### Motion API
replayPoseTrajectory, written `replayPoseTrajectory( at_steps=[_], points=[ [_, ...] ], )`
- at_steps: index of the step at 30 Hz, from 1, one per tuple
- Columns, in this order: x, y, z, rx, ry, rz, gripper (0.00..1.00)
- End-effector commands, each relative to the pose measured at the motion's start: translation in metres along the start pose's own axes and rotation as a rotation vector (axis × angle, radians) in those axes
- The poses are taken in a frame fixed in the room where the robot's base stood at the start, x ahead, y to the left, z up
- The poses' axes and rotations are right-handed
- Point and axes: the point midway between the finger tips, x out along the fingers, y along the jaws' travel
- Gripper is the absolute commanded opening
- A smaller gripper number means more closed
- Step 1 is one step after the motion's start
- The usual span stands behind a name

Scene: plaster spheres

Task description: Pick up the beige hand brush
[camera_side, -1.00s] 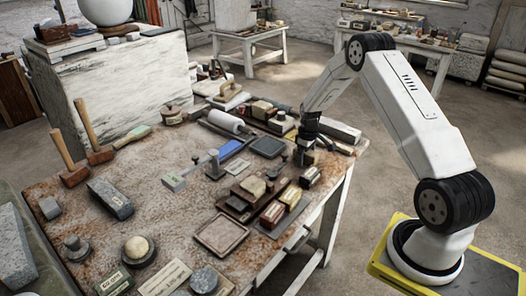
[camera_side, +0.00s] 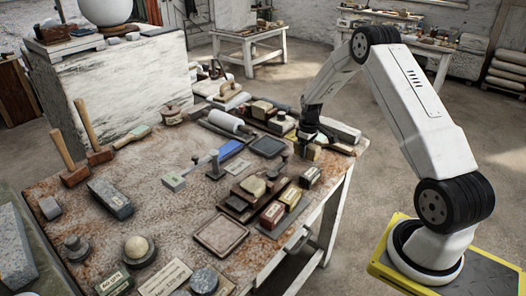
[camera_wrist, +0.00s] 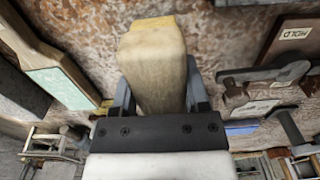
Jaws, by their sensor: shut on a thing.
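The beige hand brush (camera_wrist: 153,65) fills the middle of the wrist view as a pale, worn block with a yellowish far end. My gripper (camera_wrist: 160,98) is shut on it, one dark finger on each side. The near part of the brush is hidden behind the gripper body. In the side view my gripper (camera_side: 309,139) is over the far right part of the rusty worktable (camera_side: 165,215). The brush is too small and covered there to make out clearly, and I cannot tell its exact clearance from the table.
A blue block (camera_side: 230,149) and a white roller (camera_side: 226,121) lie to the left. Two mallets (camera_side: 98,155) stand at the far left. The table's right edge is close.

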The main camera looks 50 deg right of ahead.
Motion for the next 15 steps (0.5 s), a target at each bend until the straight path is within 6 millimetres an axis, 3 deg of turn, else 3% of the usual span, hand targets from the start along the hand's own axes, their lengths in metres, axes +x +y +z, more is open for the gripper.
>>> replayPoseTrajectory(
  at_steps=[15],
  points=[
    [-0.06,-0.022,0.041,0.001,0.003,0.002,0.0]
  ],
)
